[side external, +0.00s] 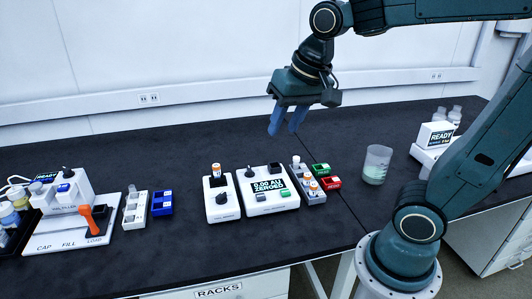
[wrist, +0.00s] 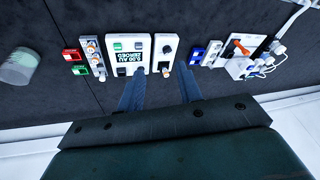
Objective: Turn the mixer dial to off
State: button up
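The mixer appears to be the small white box (side external: 221,207) near the middle of the bench in the side view. It has a black dial (side external: 221,198) on its front part and an orange-capped vial (side external: 216,170) standing at its back. The dial's setting is too small to read. The mixer also shows in the wrist view (wrist: 160,40), with its dial (wrist: 167,49). My gripper (side external: 285,132) hangs in the air above and behind the devices, apart from everything. Its two blue fingers are spread and empty, as the wrist view (wrist: 161,92) also shows.
A white detector (side external: 262,204) reading "0.00 AU ZEROED" stands right of the mixer, beside a grey vial rack (side external: 310,196). Red (side external: 331,183) and green blocks, and a beaker (side external: 376,165), lie further right. A blue rack (side external: 161,203) and filling station (side external: 80,234) stand left. The bench's back is clear.

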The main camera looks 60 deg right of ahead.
jog(key=w+d+f+m+g, duration=0.1)
jog(key=w+f+m, duration=0.15)
jog(key=w, duration=0.35)
jog(key=w+d+f+m+g, duration=0.1)
jog(key=w+f+m, duration=0.1)
jog(key=w+m, duration=0.35)
jog(key=m+g, duration=0.2)
jog(key=m, duration=0.4)
send_over(221, 194)
notch_tip(221, 194, down, 13)
jog(key=shift+f, duration=0.1)
jog(key=shift+f, duration=0.1)
jog(key=shift+f, duration=6.8)
grip_shut()
